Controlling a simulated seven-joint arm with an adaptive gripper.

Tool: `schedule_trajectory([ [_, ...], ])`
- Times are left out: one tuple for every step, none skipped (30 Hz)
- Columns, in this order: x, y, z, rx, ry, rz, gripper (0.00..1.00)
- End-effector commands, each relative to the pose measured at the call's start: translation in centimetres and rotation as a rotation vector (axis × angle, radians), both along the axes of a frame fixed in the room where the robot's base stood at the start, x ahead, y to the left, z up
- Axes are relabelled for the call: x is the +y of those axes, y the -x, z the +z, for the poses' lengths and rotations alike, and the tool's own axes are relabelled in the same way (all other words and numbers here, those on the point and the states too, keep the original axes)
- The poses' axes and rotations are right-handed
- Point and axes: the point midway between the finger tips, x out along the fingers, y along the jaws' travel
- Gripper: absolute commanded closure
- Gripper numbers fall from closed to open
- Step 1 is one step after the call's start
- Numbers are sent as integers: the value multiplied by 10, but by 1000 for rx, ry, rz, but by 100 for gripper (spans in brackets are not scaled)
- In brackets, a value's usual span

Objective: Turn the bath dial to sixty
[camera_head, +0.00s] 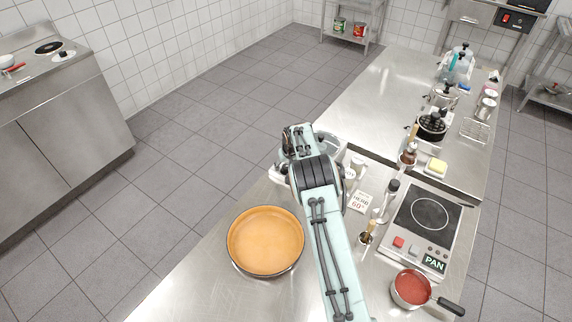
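The bath (333,144) looks like a round, clear-walled vessel on the steel counter, mostly hidden behind my arm. A pale base edge (279,174) shows to the left of my arm. The dial cannot be made out; my arm covers that area. A white card (361,201) reading "HERB 60°" stands just right of my arm. My gripper (288,146) is at the far end of the arm, over or beside the bath's left side. Its fingers are hidden, so I cannot see whether they are open, shut or touching anything.
A wide orange-filled pan (266,241) sits left of my arm. Several pots stand farther back.

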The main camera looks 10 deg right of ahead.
Motion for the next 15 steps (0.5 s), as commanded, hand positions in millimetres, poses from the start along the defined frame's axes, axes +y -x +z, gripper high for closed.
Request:
schedule_trajectory([
  [0,0,0,0,0,0,78],
  [0,0,0,0,0,0,88],
  [0,0,0,0,0,0,100],
  [0,0,0,0,0,0,100],
  [0,0,0,0,0,0,100],
  [0,0,0,0,0,0,100],
  [0,0,0,0,0,0,100],
  [0,0,0,0,0,2,100],
  [0,0,0,0,0,13,100],
  [-1,0,0,1,0,30,100],
  [-1,0,0,1,0,56,100],
  [-2,0,0,0,0,102,100],
  [-2,0,0,0,-2,142,100],
  [-2,0,-1,0,-2,181,100],
  [-2,0,-1,0,-1,234,100],
])
